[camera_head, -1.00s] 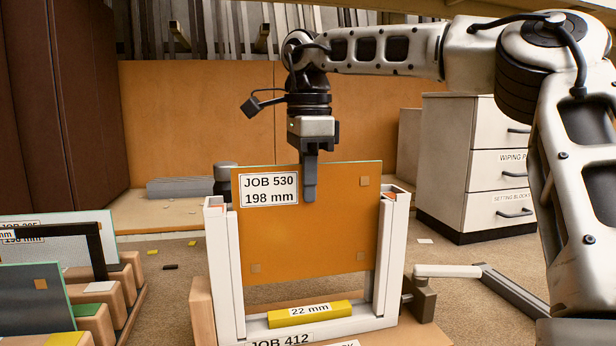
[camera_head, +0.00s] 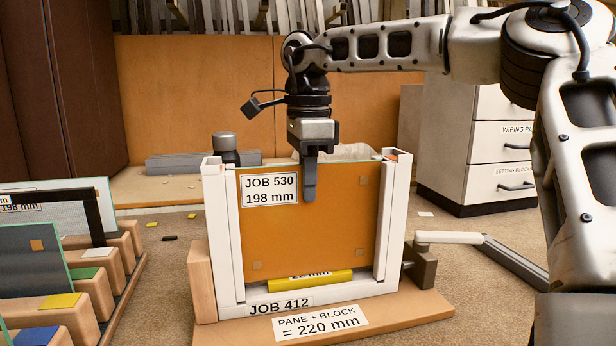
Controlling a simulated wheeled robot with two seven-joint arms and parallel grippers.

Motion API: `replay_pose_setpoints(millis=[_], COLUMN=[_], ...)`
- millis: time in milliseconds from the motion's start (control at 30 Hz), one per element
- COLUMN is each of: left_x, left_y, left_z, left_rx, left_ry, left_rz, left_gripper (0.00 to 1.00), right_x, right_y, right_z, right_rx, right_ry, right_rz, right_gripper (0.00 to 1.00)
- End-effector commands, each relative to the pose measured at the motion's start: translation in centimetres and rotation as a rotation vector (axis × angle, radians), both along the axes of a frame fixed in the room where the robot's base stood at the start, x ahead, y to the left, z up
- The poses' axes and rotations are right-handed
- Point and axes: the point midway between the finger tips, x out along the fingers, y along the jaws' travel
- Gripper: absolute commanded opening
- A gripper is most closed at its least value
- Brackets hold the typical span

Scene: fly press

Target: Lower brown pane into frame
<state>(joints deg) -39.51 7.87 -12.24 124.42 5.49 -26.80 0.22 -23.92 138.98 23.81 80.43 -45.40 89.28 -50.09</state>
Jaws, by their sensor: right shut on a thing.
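The brown pane (camera_head: 315,230), labelled JOB 530, 198 mm, stands upright between the two side posts of the white frame (camera_head: 222,240). Its lower edge overlaps the yellow 22 mm block (camera_head: 335,281) in the picture and hides the top of that block's lettering. I cannot tell whether pane and block touch. My right gripper (camera_head: 310,185) is shut on the pane's top edge, near the middle, with one finger in front. The frame's bottom rail carries a JOB 412 label. My left gripper is not in view.
The frame stands on a wooden base (camera_head: 420,308) marked PANE + BLOCK = 220 mm. A clamp (camera_head: 422,265) sits at its right. At the left, a wooden rack (camera_head: 105,300) holds other panes. A white drawer cabinet (camera_head: 470,150) stands behind right.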

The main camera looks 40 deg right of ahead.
Motion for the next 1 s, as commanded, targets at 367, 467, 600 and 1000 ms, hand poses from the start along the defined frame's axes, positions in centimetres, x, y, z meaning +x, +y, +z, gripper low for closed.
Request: replay_pose_setpoints(millis=[367,467,600,1000], left_x=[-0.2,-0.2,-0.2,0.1], left_y=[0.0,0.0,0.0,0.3], left_z=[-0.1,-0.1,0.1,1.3], left_rx=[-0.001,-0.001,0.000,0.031], left_ry=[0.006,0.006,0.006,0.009], left_rz=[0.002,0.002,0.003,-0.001], left_gripper=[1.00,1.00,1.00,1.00], right_x=[0.0,0.0,0.0,0.1], right_y=[0.0,0.0,0.0,0.0], right_z=[0.2,0.1,1.3,10.6], right_rx=[0.000,0.000,-0.001,-0.002], right_ry=[-0.002,0.001,-0.002,-0.006], right_rz=[0.000,0.000,-0.001,-0.002], right_gripper=[0.31,0.31,0.31,0.31])
